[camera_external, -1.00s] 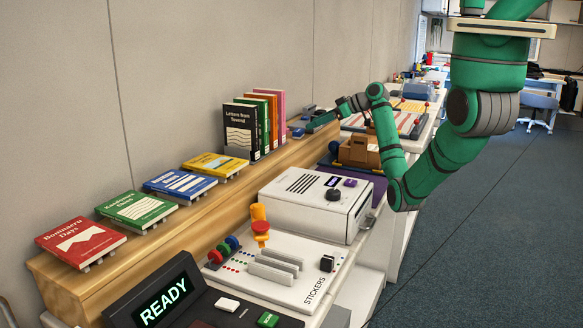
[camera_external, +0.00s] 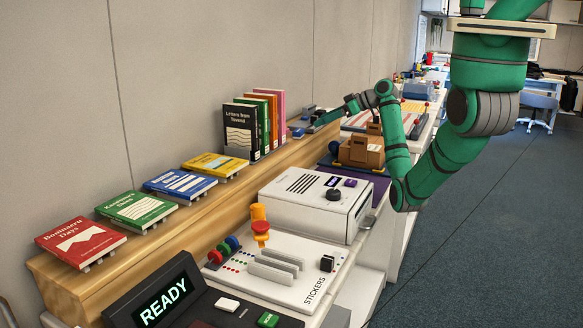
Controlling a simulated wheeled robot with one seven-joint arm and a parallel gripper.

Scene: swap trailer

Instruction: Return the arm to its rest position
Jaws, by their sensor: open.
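My green arm reaches down from the upper right and bends back toward the wall shelf. My gripper (camera_external: 318,121) is at its far end, small in the picture, over the shelf to the right of the upright books. It is open, and I see nothing held in it. A small blue item (camera_external: 297,132) lies on the shelf close to the fingertips; I cannot tell whether they touch it.
Upright books (camera_external: 255,125) and several flat books (camera_external: 145,208) stand along the wooden shelf (camera_external: 85,285). Below are a white machine (camera_external: 300,205), a sticker board (camera_external: 285,285) and a READY display (camera_external: 160,298). Cardboard boxes (camera_external: 362,152) sit near my forearm.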

